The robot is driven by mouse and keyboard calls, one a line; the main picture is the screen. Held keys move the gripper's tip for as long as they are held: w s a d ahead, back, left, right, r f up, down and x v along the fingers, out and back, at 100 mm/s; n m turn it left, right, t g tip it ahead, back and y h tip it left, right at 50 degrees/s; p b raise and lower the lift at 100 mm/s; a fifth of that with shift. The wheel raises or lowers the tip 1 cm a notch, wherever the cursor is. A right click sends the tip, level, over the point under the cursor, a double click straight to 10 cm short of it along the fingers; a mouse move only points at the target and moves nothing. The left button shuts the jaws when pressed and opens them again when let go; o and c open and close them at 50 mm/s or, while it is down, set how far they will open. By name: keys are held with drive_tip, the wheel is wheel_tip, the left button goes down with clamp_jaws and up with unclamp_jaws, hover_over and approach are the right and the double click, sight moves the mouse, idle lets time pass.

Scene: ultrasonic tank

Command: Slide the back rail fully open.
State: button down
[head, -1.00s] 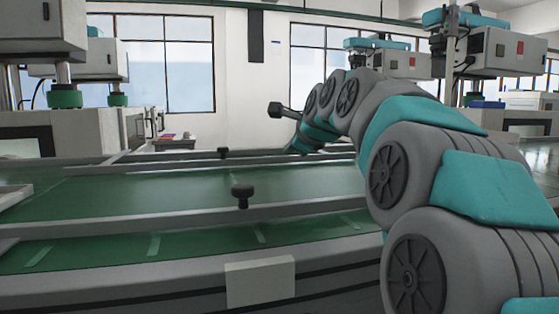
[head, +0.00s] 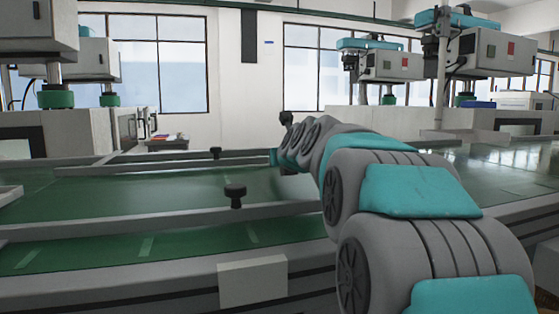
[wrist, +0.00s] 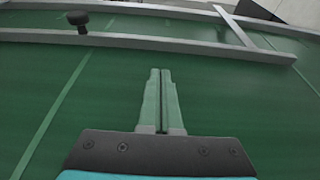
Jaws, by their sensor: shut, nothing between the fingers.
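The back rail (head: 180,161) is a grey bar across the far part of the green bed, with a black knob (head: 216,152) on it. In the wrist view the rail (wrist: 190,46) runs across the upper part, and its knob (wrist: 78,18) stands upper left of my gripper. My gripper (wrist: 161,72) is shut and empty, over the green surface, with its fingertips apart from the rail in the picture. Its height above the bed is hard to tell. In the head view my fingers are hidden by my arm.
A nearer grey rail with a black knob (head: 235,195) crosses the bed in front. The green bed (head: 190,187) is clear between the rails. Machines with teal tops (head: 455,20) stand at the back right, and grey machines (head: 90,60) at the left.

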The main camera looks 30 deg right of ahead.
sight(265, 161)
drive_tip(key=x, duration=0.6)
drive_tip(key=shift+w+r, duration=0.15)
drive_tip(key=shift+r, duration=0.2)
drive_tip(key=shift+w+d, duration=0.2)
drive_tip(key=shift+w, duration=0.6)
drive_tip(key=w+p, duration=0.2)
drive_tip(key=w+d+p, duration=0.1)
drive_tip(key=w, duration=0.1)
drive_tip(key=shift+r, duration=0.25)
drive_tip(key=shift+a, duration=0.1)
drive_tip(key=shift+s, duration=0.1)
